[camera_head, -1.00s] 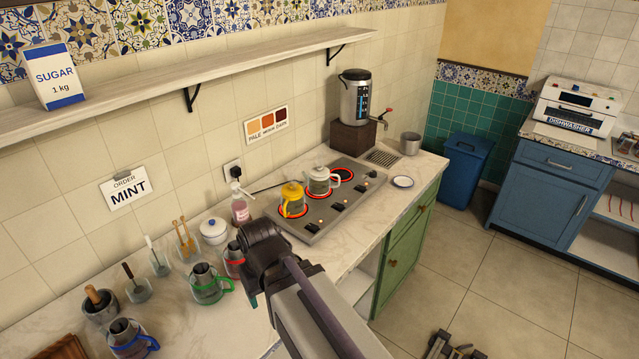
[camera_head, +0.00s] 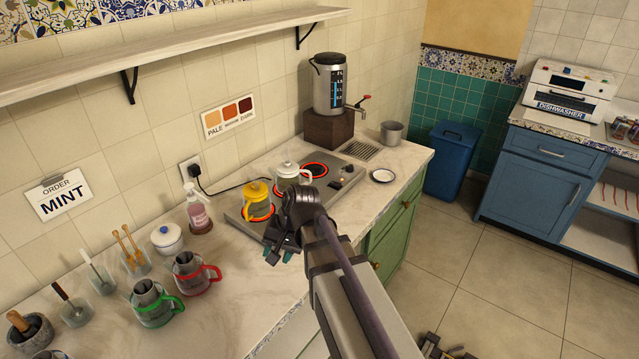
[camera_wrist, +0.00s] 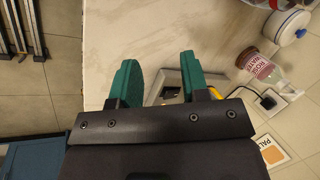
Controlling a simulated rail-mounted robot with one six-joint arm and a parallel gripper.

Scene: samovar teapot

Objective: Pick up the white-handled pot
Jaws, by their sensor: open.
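The white-handled pot (camera_head: 289,174) has a white lid and stands on a red-ringed burner of the stove, behind my arm's wrist, which hides its lower part. My gripper (camera_head: 278,252) hangs open and empty over the counter, in front of the stove and nearer the camera than the pot. In the wrist view its green fingers (camera_wrist: 158,75) are apart with only counter and stove edge between them. I cannot make out the white-handled pot there. The yellow-lidded pot (camera_head: 258,199) stands on the burner just left of it.
The stove (camera_head: 322,208) carries knobs along its front. A samovar (camera_head: 329,88), steel cup (camera_head: 392,133) and saucer (camera_head: 382,176) are at the back right.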

